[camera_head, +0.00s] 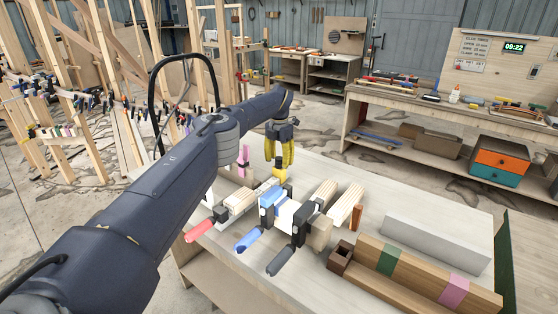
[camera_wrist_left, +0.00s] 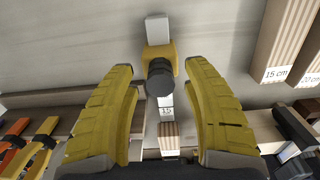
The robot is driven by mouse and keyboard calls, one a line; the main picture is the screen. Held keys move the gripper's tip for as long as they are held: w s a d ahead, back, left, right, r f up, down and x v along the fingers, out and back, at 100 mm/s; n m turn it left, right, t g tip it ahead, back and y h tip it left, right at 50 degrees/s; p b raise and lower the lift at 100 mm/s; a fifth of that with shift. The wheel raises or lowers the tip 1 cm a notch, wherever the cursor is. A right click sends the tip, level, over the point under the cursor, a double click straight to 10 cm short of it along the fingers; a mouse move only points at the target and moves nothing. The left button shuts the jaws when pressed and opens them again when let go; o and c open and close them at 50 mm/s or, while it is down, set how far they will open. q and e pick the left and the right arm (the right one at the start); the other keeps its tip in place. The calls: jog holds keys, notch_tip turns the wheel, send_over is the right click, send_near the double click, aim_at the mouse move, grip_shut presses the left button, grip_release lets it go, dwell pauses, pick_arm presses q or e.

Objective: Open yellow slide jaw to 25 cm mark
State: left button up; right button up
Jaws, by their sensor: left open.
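The yellow slide jaw (camera_wrist_left: 159,53) sits on a pale metal bar (camera_wrist_left: 157,27) in the left wrist view, with a dark round knob (camera_wrist_left: 160,78) on its near side. In the head view the yellow jaw (camera_head: 279,174) is at the far side of the clamps on the table. My left gripper (camera_head: 279,153) is open above it, its yellow fingers pointing down. In the wrist view the fingers (camera_wrist_left: 163,85) stand left and right of the knob, with gaps on both sides. Contact with the jaw is not visible. A 25 cm mark is not readable. My right gripper is not in view.
Clamps with red (camera_head: 199,231), blue (camera_head: 248,240) and black (camera_head: 281,260) handles lie on the table (camera_head: 255,275). Wooden blocks marked 15 cm (camera_wrist_left: 283,40) and 20 cm (camera_wrist_left: 312,60) are to the right in the wrist view. A grey block (camera_head: 437,240) lies farther right.

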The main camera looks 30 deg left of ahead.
pick_arm(q)
notch_tip(320, 180, up, 12)
dwell(0.7)
dwell(0.4)
